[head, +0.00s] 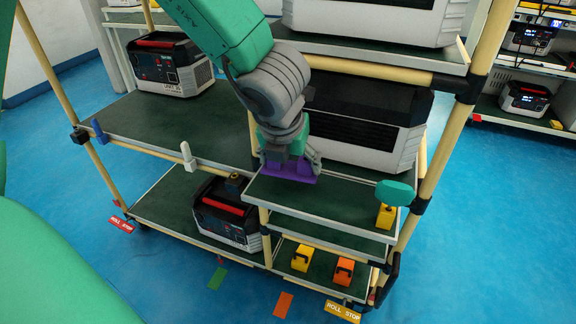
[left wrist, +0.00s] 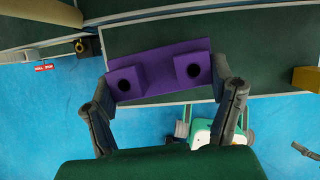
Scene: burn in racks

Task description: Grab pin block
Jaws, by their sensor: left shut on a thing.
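The purple pin block (head: 288,173) is on the small green-topped shelf (head: 330,199) of the rack in the head view. My left gripper (head: 290,157) reaches down from above and is shut on it. In the left wrist view, the pin block (left wrist: 160,68) shows two raised parts with dark round holes. The fingers of my left gripper (left wrist: 163,78) press on its two ends. The block appears at the shelf surface; I cannot tell whether it touches.
A yellow block (head: 385,216) with a teal rounded top (head: 395,192) stands at the shelf's right end. A large grey unit (head: 365,125) is behind. Yellow (head: 302,258) and orange (head: 343,270) blocks sit below. A tan post (head: 440,155) rises at right.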

